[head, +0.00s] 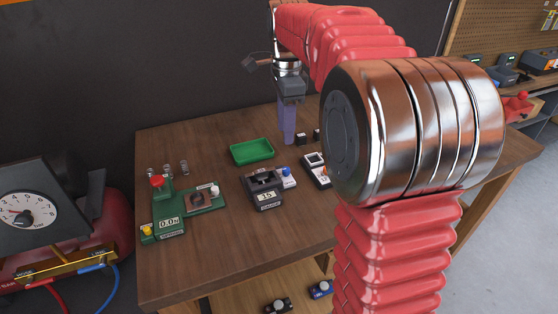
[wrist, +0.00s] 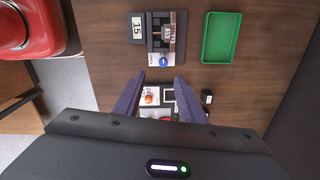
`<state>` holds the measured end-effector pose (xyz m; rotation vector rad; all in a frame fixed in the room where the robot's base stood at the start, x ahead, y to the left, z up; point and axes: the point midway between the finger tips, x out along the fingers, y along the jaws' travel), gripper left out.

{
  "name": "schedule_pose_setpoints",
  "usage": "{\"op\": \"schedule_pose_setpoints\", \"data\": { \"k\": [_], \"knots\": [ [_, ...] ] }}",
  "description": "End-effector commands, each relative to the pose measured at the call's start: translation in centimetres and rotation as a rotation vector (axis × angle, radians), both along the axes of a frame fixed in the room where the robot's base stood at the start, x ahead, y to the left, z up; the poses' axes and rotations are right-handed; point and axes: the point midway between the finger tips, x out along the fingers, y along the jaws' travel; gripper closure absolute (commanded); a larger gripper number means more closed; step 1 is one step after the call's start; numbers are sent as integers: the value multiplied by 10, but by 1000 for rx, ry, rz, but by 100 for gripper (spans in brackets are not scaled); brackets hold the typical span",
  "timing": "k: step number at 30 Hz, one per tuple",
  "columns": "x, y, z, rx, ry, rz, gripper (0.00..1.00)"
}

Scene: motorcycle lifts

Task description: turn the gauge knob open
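Several small instruments stand on the wooden table, and I cannot tell for sure which one carries the gauge knob. A dark device reading 15 (head: 265,197) has a blue knob (head: 286,171) on a pale plate beside it; the blue knob also shows in the wrist view (wrist: 163,62). A small pale device (head: 316,163) stands to its right; in the wrist view its orange knob (wrist: 149,98) lies between my fingers. My gripper (head: 288,140) points down over the table's back part. In the wrist view my gripper (wrist: 160,78) has its fingers apart, with nothing held.
A green tray (head: 252,151) lies behind the dark device. A green device (head: 166,215) with a red knob stands at the left. A dial gauge (head: 27,215) with red and blue hoses is left of the table. Small black blocks (head: 301,139) stand near my gripper. My arm hides the table's right part.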

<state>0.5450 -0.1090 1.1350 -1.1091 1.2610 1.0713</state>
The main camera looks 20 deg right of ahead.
Motion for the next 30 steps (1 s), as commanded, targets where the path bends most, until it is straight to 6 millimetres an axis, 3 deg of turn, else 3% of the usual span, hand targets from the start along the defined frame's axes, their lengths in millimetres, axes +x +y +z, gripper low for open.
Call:
{"op": "schedule_pose_setpoints", "data": {
  "k": [6,20,30],
  "knots": [
    [14,-10,-7,7,27,-110,63],
    [14,-10,-11,8,29,-113,63],
    [13,-10,-52,8,31,-112,63]
  ]
}}
